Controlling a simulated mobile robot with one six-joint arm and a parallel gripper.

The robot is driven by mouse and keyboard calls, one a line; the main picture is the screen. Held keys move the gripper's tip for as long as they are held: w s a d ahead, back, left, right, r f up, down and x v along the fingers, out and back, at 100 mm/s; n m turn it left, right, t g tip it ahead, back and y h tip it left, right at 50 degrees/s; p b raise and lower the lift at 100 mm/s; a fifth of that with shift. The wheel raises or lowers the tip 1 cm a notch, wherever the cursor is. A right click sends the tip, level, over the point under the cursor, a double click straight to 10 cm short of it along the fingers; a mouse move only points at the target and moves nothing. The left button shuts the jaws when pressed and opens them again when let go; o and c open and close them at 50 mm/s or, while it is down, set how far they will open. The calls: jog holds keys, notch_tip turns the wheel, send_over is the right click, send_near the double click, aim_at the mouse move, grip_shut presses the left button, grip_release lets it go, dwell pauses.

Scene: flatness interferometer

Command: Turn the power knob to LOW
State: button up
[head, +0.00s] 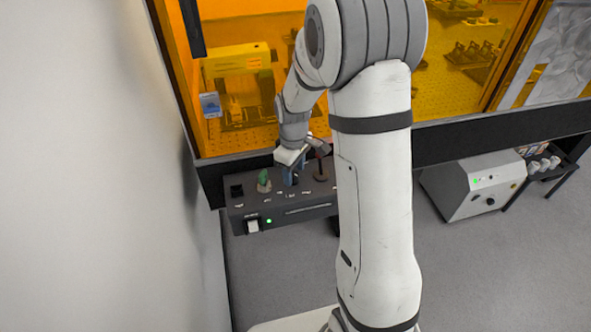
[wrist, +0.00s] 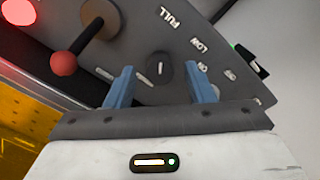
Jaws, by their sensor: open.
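The power knob (wrist: 159,72) is a dark round knob with a white pointer line, on the sloping top of the dark control box (head: 305,212). In the wrist view the line stands nearly upright in the picture; I cannot tell which end is the pointer. White labels FULL (wrist: 168,17) and LOW (wrist: 200,46) lie above and to the upper right of it. My gripper (wrist: 158,69) is open, with one blue finger on each side of the knob and a gap on both sides. The head view shows my gripper (head: 291,176) over the box, hiding the knob.
A red-balled lever (wrist: 80,45) stands left of the knob in the wrist view, near a glowing red light (wrist: 18,11). A green-topped control (head: 264,181) and a lit green lamp (head: 269,221) are on the box. The amber-windowed enclosure (head: 240,110) rises behind it.

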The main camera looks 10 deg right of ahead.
jog(key=shift+f, duration=0.4)
jog(key=shift+c, duration=0.4)
jog(key=c, duration=0.9)
